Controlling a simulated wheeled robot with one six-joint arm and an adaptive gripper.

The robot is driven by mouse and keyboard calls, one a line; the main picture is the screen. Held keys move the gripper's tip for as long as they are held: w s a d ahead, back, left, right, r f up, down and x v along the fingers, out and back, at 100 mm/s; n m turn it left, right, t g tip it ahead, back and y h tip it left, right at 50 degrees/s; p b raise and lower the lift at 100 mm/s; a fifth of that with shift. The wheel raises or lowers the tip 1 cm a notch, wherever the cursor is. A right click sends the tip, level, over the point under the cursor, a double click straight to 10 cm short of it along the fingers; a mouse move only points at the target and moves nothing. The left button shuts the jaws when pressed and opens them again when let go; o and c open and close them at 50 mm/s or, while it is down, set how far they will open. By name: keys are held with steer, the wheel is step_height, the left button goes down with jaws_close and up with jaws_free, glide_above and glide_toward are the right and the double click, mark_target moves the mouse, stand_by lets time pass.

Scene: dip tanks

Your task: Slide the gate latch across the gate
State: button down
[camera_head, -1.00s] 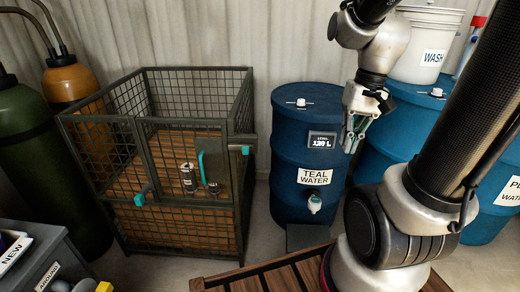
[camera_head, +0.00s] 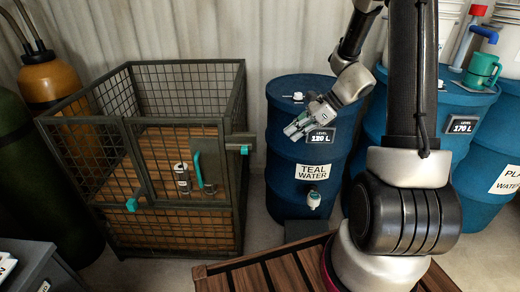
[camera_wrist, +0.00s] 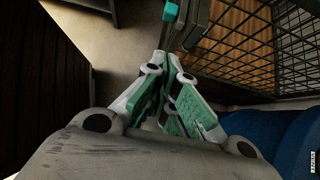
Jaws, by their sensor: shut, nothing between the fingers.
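The wire cage (camera_head: 128,160) stands left of centre in the head view, with its gate at the front carrying a teal upright handle (camera_head: 197,170). The gate latch, a dark bar with a teal knob (camera_head: 244,149), sits at the cage's front right corner; the teal knob (camera_wrist: 170,12) also shows at the top of the wrist view. A second teal-tipped lever (camera_head: 131,204) is at the gate's left. My gripper (camera_head: 290,134) is shut and empty, right of the latch knob and apart from it, in front of the blue drum. In the wrist view its fingertips (camera_wrist: 163,60) point towards the knob.
The blue TEAL WATER drum (camera_head: 308,100) stands behind my gripper. More blue drums stand to the right, one with a teal mug (camera_head: 484,68) on top. A slatted wooden platform (camera_head: 270,272) lies in front. Gas cylinders (camera_head: 52,82) stand at the far left.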

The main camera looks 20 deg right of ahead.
mark_target(248, 148)
steer(key=a+r+x, duration=0.2)
steer(key=x, duration=1.1)
steer(key=shift+w, duration=0.2)
steer(key=a, duration=0.2)
steer(key=w+a, duration=0.1)
steer(key=a, duration=0.1)
steer(key=shift+w, duration=0.2)
steer(key=shift+r, duration=0.1)
